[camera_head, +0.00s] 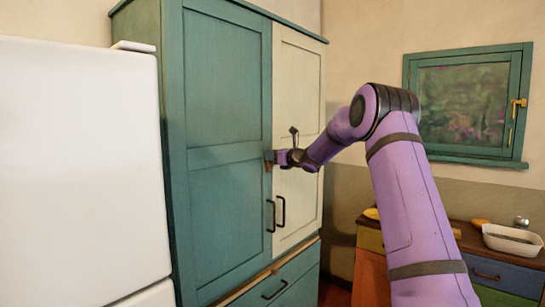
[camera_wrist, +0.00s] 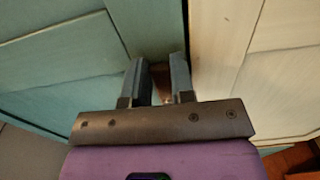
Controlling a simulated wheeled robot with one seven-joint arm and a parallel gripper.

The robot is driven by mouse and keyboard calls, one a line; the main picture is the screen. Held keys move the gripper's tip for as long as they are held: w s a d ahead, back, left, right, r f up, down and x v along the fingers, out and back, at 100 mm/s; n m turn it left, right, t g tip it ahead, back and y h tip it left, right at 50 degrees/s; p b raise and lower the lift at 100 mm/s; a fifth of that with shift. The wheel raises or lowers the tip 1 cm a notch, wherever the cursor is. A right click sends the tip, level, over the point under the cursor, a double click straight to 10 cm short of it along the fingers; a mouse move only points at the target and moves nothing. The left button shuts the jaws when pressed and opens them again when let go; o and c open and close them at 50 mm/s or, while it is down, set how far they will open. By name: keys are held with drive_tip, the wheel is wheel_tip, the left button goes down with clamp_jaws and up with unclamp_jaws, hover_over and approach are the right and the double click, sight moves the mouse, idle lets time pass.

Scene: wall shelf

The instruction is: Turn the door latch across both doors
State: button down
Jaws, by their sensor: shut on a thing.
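A tall cupboard has a teal left door (camera_head: 228,120) and a cream right door (camera_head: 298,90), both standing shut side by side. My gripper (camera_head: 271,157) is at the seam between them, at about mid height. It is shut on the door latch (camera_head: 268,167), a small brownish piece mostly hidden by the fingers. In the wrist view my gripper (camera_wrist: 161,65) has its two dark fingers pointing at the seam, between the teal door (camera_wrist: 65,65) and the cream door (camera_wrist: 235,40). The latch's exact angle cannot be told.
Two dark handles (camera_head: 276,214) sit below my gripper beside the seam. A white fridge (camera_head: 80,160) stands at the left. At the right are a green-framed window (camera_head: 465,105) and a low cabinet with a white basin (camera_head: 512,240) on top. A teal drawer (camera_head: 275,285) is under the doors.

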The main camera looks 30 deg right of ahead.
drive_tip(key=w+d+f+m, duration=0.2)
drive_tip(key=d+f+m, duration=0.3)
drive_tip(key=m, duration=1.1)
drive_tip(key=shift+d+f, duration=0.15)
drive_tip(key=shift+d, duration=0.15)
drive_tip(key=shift+m, duration=0.3)
drive_tip(key=c, duration=1)
unclamp_jaws()
drive_tip(key=shift+o, duration=0.2)
drive_tip(key=v, duration=1)
drive_tip(key=shift+s, duration=0.4)
drive_tip(key=shift+d, duration=0.15)
